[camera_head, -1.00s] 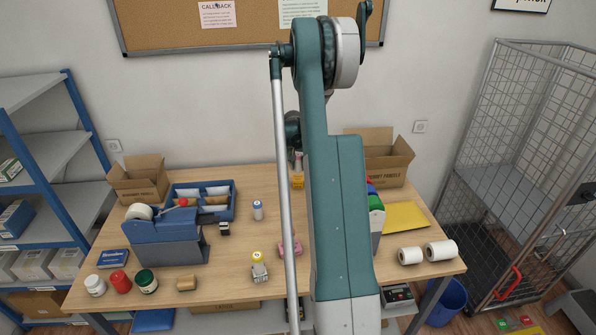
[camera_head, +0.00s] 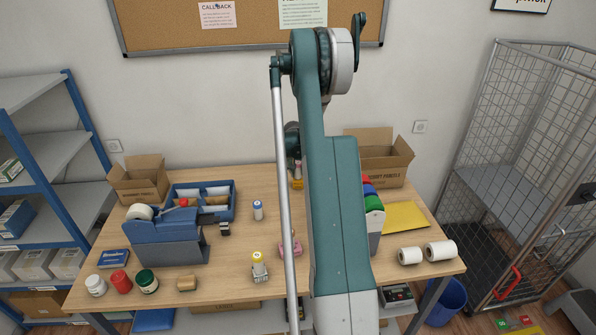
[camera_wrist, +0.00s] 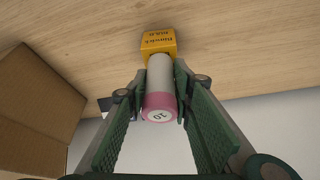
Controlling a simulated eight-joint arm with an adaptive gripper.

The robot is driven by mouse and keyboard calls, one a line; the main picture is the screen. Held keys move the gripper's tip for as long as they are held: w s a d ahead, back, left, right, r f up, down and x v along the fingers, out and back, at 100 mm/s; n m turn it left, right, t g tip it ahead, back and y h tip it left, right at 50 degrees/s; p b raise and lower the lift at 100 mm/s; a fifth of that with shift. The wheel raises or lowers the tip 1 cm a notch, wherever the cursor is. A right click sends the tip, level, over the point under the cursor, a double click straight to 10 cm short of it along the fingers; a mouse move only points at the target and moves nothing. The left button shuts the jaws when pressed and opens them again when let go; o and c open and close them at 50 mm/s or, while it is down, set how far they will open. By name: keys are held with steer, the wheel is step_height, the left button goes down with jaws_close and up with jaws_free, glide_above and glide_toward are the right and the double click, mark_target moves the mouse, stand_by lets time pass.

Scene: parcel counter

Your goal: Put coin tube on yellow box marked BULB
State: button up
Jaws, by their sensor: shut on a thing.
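My gripper (camera_wrist: 160,125) is shut on the coin tube (camera_wrist: 159,78), a pale grey cylinder with a pink end marked 10. The tube's other end meets the yellow box (camera_wrist: 157,41) in the wrist view; I cannot tell whether it touches the box or is just above it. The box has dark lettering too small to read surely. In the head view the tube (camera_head: 298,168) and the box (camera_head: 297,184) show in the narrow gap beside my arm, toward the back of the counter. My arm hides the gripper there.
An open carton (camera_wrist: 35,115) stands close to my gripper in the wrist view. On the counter (camera_head: 225,285) are a blue-capped tube (camera_head: 258,210), a yellow-capped tube (camera_head: 259,263), a pink holder (camera_head: 290,249), a tape dispenser (camera_head: 160,235) and white rolls (camera_head: 440,251).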

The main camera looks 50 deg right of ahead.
steer(key=shift+f, duration=0.15)
steer(key=o, duration=1)
steer(key=shift+b+v, duration=0.4)
steer(key=shift+v, duration=5.75)
steer(key=shift+d, duration=0.1)
